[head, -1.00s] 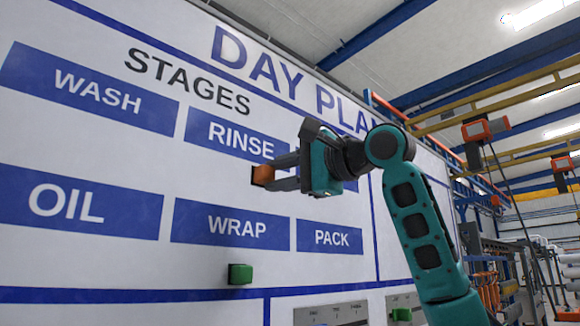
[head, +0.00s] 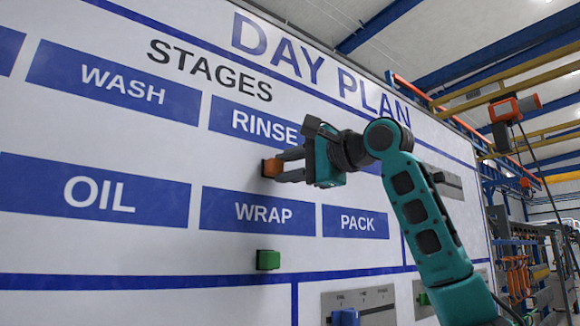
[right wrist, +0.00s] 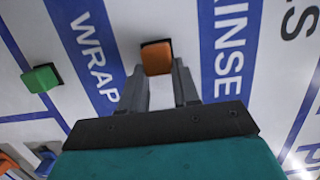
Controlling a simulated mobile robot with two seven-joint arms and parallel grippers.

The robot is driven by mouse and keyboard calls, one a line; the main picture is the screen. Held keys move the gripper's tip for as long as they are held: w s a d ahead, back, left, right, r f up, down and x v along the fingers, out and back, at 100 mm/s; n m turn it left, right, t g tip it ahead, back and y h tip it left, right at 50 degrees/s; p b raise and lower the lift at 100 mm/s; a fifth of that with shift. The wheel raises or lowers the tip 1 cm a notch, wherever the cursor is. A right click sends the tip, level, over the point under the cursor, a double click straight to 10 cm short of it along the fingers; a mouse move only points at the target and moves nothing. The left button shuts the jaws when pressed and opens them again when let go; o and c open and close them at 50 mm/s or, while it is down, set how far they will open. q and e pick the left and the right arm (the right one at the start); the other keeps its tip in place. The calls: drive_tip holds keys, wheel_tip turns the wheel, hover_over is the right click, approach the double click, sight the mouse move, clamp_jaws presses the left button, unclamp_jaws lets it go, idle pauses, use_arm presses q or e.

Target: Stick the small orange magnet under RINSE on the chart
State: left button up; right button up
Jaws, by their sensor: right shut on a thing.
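The small orange magnet (head: 271,168) is at the fingertips of my right gripper (head: 284,165), which is shut on it. It is in front of the white strip below the blue RINSE label (head: 262,124) and above the WRAP label (head: 258,212) on the chart (head: 150,235). In the right wrist view the magnet (right wrist: 156,57) shows between the two fingers (right wrist: 161,85), with RINSE to its right and WRAP to its left. It is at or very near the chart's face; I cannot tell whether it touches. My left gripper is not in view.
A green magnet (head: 268,260) sits on the chart below WRAP. A grey panel with a blue block (head: 345,317) is at the lower edge. WASH, OIL and PACK labels surround the spot. Rails and hanging hoists are at the right, beyond the chart.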

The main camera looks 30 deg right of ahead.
drive_tip(key=shift+w, duration=0.35)
idle(0.6)
drive_tip(key=o, duration=1)
drive_tip(key=shift+b+v, duration=1.4)
drive_tip(key=shift+v, duration=5.15)
